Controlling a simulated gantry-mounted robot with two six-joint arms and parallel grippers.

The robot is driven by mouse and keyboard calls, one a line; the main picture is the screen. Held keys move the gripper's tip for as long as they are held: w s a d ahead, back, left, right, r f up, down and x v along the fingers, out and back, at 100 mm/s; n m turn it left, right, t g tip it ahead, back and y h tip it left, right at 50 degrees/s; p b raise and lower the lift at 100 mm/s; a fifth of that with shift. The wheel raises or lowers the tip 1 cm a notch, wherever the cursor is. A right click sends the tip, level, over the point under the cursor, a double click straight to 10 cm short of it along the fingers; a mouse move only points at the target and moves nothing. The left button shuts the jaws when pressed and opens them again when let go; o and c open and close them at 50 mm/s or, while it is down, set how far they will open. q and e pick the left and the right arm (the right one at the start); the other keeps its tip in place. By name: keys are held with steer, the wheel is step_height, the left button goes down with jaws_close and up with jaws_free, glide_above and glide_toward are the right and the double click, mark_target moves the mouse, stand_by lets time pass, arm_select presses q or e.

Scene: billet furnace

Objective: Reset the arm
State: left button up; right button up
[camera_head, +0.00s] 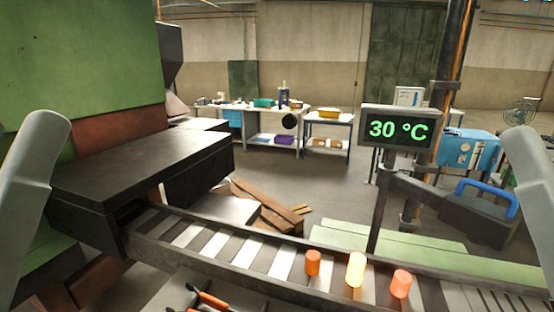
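My two pale grey arm links rise at the left and right edges of the head view. Neither gripper shows in the picture, so their fingers are hidden from me. Three short cylindrical billets stand upright at the right part of the roller conveyor (203,242). The left billet (312,263) is orange, the middle billet (356,269) glows pale yellow and is the tallest, and the right billet (401,284) is orange-red. No arm touches them.
The dark furnace mouth (130,165) stands at the left. A dark box with a blue handle (487,194) is at the right. Orange-handled tools (212,299) lie at the bottom. Workbenches (265,122) stand at the back.

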arm_select(q)
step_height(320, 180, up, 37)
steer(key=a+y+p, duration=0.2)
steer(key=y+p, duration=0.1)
steer(key=p, duration=3.5)
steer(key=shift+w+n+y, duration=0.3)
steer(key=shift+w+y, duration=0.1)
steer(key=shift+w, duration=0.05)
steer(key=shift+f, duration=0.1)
